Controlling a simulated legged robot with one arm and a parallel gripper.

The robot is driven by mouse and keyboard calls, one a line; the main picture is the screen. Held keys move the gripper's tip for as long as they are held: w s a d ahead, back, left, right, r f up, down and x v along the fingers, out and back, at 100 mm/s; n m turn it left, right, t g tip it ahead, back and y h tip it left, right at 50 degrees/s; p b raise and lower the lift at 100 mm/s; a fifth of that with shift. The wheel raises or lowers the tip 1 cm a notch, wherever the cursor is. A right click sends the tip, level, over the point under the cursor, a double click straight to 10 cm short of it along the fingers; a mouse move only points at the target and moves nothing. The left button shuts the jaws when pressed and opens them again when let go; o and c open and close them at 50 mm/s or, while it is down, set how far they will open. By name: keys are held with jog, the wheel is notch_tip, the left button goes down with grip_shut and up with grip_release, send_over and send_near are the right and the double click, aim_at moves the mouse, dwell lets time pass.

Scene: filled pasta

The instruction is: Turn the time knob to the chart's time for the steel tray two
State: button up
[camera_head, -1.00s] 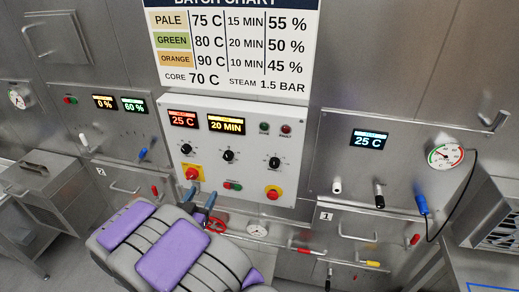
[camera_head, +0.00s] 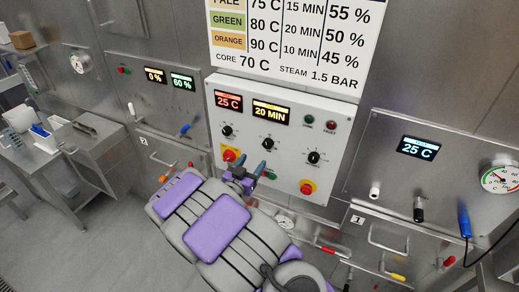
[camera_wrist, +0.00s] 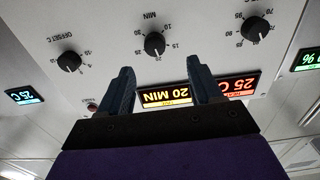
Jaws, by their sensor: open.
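The time knob (camera_head: 268,143) is the black middle one of three on the white control panel (camera_head: 230,85). It shows in the wrist view (camera_wrist: 154,44) with MIN and numbers around it. The time display (camera_head: 270,111) reads 20 MIN. My gripper (camera_head: 250,170) is open and empty, below the middle knob in the head view. In the wrist view, which is upside down, its fingers (camera_wrist: 160,85) point toward the panel, apart from the knob. The chart (camera_head: 295,40) lists pale 15 MIN, green 20 MIN, orange 10 MIN. I cannot identify steel tray two; a 2 label (camera_head: 144,141) is at left.
Other black knobs flank it left (camera_head: 227,130) and right (camera_head: 314,157). The left temperature display (camera_head: 228,101) reads 25 C. A steel cart (camera_head: 85,150) stands at left, with open floor before it.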

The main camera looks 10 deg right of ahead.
aim_at(268, 147)
jog(key=x, duration=0.8)
jog(key=shift+s+d, duration=0.3)
jog(key=shift+w+d, duration=0.6)
jog(key=shift+d, duration=0.4)
jog(key=shift+c, duration=1.6)
jog(key=shift+a, duration=0.75)
jog(key=c, duration=0.4)
jog(key=shift+d+r, duration=0.1)
jog(key=c, duration=0.3)
jog(key=shift+c, duration=0.2)
